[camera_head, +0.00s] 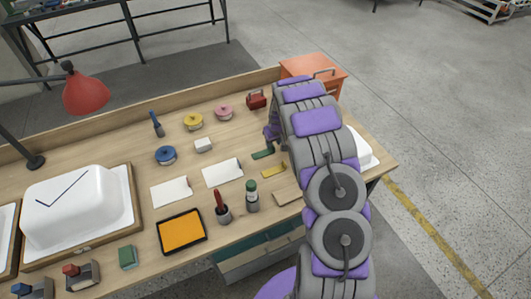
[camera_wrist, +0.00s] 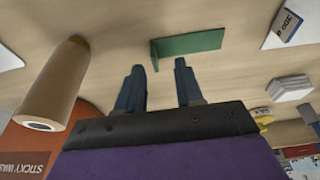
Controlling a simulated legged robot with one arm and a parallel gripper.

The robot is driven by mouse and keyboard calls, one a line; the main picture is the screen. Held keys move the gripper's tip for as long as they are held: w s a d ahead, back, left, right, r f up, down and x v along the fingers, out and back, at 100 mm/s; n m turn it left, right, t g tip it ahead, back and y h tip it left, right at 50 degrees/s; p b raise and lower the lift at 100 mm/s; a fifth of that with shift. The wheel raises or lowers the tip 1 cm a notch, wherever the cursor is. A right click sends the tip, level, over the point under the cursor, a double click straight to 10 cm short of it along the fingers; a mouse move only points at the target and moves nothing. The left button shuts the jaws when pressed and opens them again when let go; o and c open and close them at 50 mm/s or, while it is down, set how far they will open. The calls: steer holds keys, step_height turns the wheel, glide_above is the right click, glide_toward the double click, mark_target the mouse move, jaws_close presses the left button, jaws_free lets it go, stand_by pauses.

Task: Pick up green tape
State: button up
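My gripper (camera_wrist: 157,72) is open, with its two dark fingers apart and nothing between them. No roll of green tape can be made out in either view; my arm hides part of the table. A flat green L-shaped piece (camera_wrist: 190,44) lies on the wood just beyond the fingertips in the wrist view. It also shows in the head view (camera_head: 263,154), beside my purple gripper (camera_head: 270,135). Tape rolls in blue (camera_head: 165,156), yellow (camera_head: 193,122) and pink (camera_head: 223,113) lie further left on the table.
A tan cylinder (camera_wrist: 55,85) stands left of my fingers in the wrist view. A white block (camera_head: 203,145), white sheets (camera_head: 222,173), a red-handled tool (camera_head: 222,208) and a green-topped bottle (camera_head: 252,196) are on the wooden table. A white tub shell (camera_head: 80,210) is at left.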

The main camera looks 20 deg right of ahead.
mark_target(273, 145)
steer(key=x, duration=0.2)
steer(key=b+x, duration=0.1)
steer(key=x, duration=0.1)
steer(key=shift+w+d, duration=0.1)
steer(key=shift+d, duration=0.2)
steer(key=shift+d+f, duration=0.1)
steer(key=shift+d, duration=0.3)
steer(key=shift+a, duration=0.65)
steer(key=c, duration=0.6)
jaws_close()
steer(key=shift+d, duration=0.45)
